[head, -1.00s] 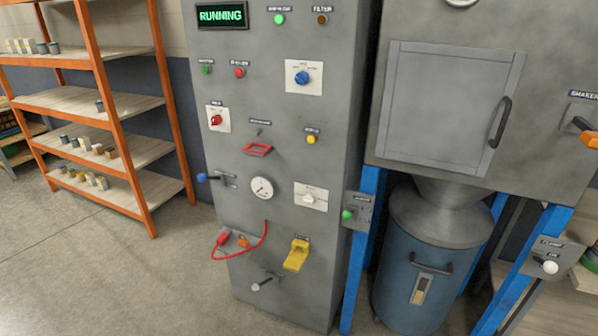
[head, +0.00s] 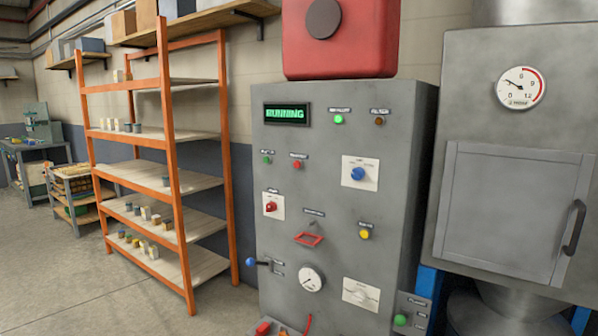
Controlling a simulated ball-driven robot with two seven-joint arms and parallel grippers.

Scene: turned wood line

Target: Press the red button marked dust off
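The grey control cabinet (head: 335,205) stands in the middle of the head view. A small red button (head: 297,165) is on its upper left face, under a small label too blurred to read for sure. A green button (head: 266,160) is just left of it, also labelled. The green display (head: 287,113) above reads RUNNING. Neither of my grippers is in view, and nothing touches the red button.
The cabinet also carries a blue knob (head: 358,173), a red switch (head: 271,206), a red-framed guard (head: 308,239), a yellow button (head: 365,233) and a dial (head: 311,279). An orange shelf rack (head: 168,150) stands left. A grey dust unit (head: 515,200) stands right. Floor is open at left.

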